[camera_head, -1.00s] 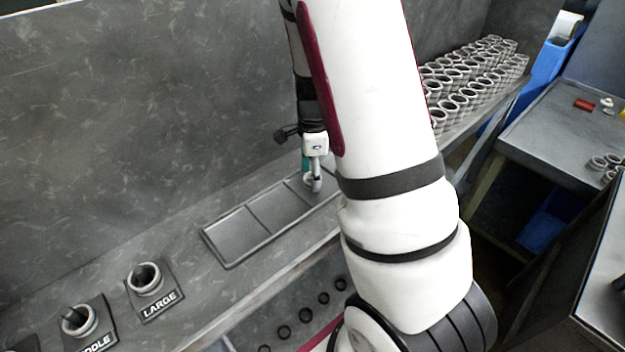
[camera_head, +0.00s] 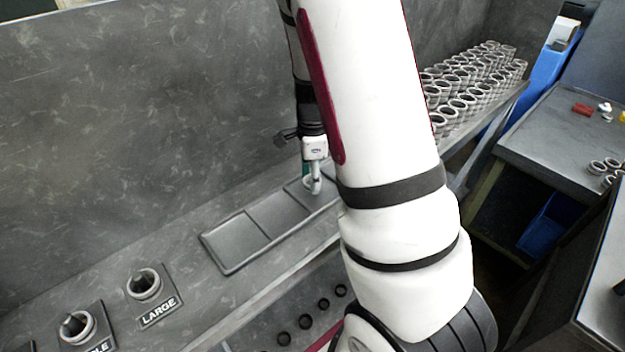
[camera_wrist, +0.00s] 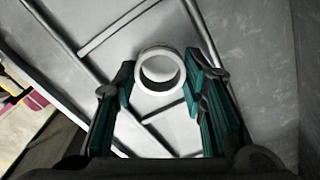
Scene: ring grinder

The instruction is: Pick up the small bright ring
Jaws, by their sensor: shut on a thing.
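A small bright ring (camera_wrist: 160,70) is between the two green-padded fingers of my gripper (camera_wrist: 161,80) in the wrist view. The fingers are shut on it from its left and right sides, and its opening faces the camera. In the head view my gripper (camera_head: 313,184) is at the far right compartment of a shallow grey tray (camera_head: 235,268). My arm covers part of that end. I cannot tell whether the ring touches the tray floor.
A holder marked LARGE (camera_head: 146,284) and another holder (camera_head: 76,328) stand at the lower left. Several metal rings (camera_head: 470,85) crowd the bench at the upper right. A side table (camera_head: 560,140) is at the right. A grey wall (camera_head: 130,130) rises behind the tray.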

